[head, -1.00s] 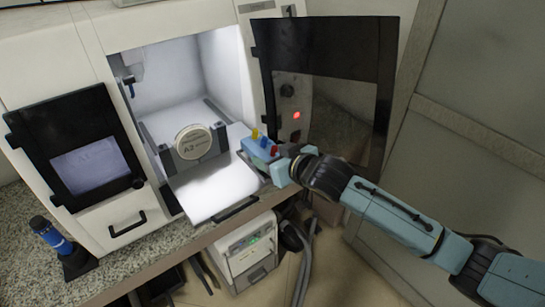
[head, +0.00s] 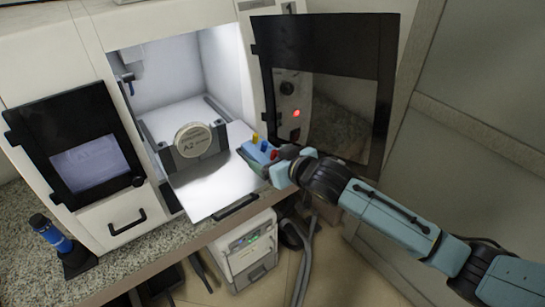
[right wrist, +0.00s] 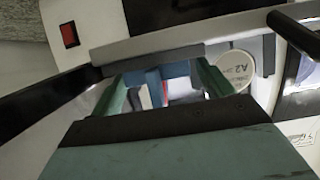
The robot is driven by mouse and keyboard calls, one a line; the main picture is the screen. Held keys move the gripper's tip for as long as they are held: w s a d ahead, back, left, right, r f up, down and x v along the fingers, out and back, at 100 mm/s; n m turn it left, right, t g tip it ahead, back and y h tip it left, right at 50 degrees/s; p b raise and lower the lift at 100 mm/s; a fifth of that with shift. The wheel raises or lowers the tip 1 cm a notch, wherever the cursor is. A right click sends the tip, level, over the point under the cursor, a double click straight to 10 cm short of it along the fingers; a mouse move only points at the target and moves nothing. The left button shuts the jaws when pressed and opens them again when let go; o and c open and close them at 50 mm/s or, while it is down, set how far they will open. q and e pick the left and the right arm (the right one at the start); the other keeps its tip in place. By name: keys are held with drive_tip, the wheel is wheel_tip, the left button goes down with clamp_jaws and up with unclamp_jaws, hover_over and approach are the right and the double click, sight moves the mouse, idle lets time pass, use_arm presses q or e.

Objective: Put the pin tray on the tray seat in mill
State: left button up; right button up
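The pin tray (head: 257,151) is a small blue block with yellow, red and blue pins standing up. It is at the right front edge of the mill's opening, above the corner of a pale plate. My right gripper (head: 270,168) is shut on it, coming from the right. In the right wrist view, blue parts of the tray (right wrist: 152,78) show between the green fingers of my right gripper (right wrist: 160,92). The mill (head: 180,75) is open and lit inside. I cannot clearly pick out the tray seat. My left gripper is not in view.
A round blank marked A2 (head: 193,140) stands in a grey holder in the mill; it also shows in the right wrist view (right wrist: 235,66). The dark mill door (head: 325,35) stands open behind my right arm. The pale plate (head: 215,185) is bare in front.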

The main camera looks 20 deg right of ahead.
drive_tip(key=shift+r, duration=0.25)
drive_tip(key=v, duration=1.2)
drive_tip(key=shift+r+p, duration=0.35)
drive_tip(key=shift+r, duration=0.1)
drive_tip(key=shift+w+f, duration=0.1)
